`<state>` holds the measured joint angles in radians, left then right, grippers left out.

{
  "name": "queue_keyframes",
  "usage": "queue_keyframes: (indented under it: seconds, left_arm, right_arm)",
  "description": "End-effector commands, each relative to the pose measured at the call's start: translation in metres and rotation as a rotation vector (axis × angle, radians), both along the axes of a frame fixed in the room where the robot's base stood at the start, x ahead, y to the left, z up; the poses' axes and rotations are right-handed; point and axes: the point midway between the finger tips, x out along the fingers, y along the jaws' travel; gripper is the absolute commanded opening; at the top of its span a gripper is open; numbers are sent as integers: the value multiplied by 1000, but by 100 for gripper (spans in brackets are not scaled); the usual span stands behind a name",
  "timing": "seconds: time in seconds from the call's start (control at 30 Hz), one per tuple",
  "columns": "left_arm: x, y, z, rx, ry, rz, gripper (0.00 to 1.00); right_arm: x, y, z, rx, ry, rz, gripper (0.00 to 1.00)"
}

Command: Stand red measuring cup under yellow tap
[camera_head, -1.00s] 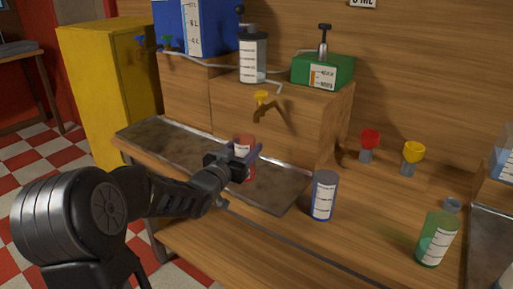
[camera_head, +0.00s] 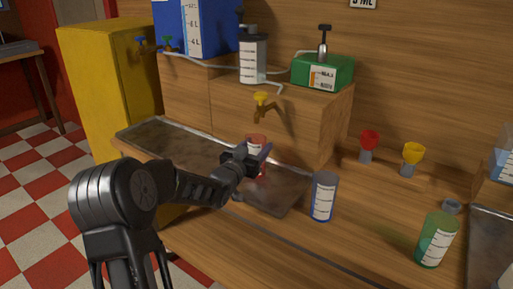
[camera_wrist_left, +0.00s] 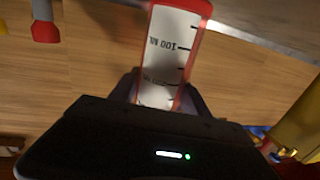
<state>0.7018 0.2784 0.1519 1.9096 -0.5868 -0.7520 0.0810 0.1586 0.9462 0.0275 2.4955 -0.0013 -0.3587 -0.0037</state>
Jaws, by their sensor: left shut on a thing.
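The red measuring cup (camera_head: 257,142) is upright, held between the fingers of my left gripper (camera_head: 254,158). In the head view the gripper hides its lower part. In the left wrist view the cup (camera_wrist_left: 178,50) shows its white scale between the fingers. The yellow tap (camera_head: 262,99) sticks out from the front of the wooden box. The cup is in front of and below the tap, over the metal tray (camera_head: 285,199); I cannot tell whether it touches the tray. My right gripper is not in view.
A blue measuring cup (camera_head: 323,197) stands right of the tray, and a green one (camera_head: 436,239) farther right. Red (camera_head: 369,145) and yellow (camera_head: 412,158) funnels stand behind them. A blue tank (camera_head: 205,28), a grey cylinder (camera_head: 253,58) and a green box (camera_head: 322,71) are above.

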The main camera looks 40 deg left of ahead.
Motion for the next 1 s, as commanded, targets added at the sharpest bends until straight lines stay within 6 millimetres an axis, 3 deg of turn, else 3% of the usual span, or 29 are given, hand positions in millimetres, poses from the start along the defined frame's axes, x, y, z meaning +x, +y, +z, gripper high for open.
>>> queue_keyframes:
  seconds: [0.4,0.43,0.7,1.0]
  left_arm:
    - [0,0,-6,1,-2,0,14]
    - [0,0,-6,1,-2,0,56]
    - [0,0,-4,0,-2,0,77]
    - [0,0,-2,0,-2,0,77]
  right_arm:
    - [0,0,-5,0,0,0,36]
    - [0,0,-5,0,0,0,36]
    - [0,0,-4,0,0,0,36]
    - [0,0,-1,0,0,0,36]
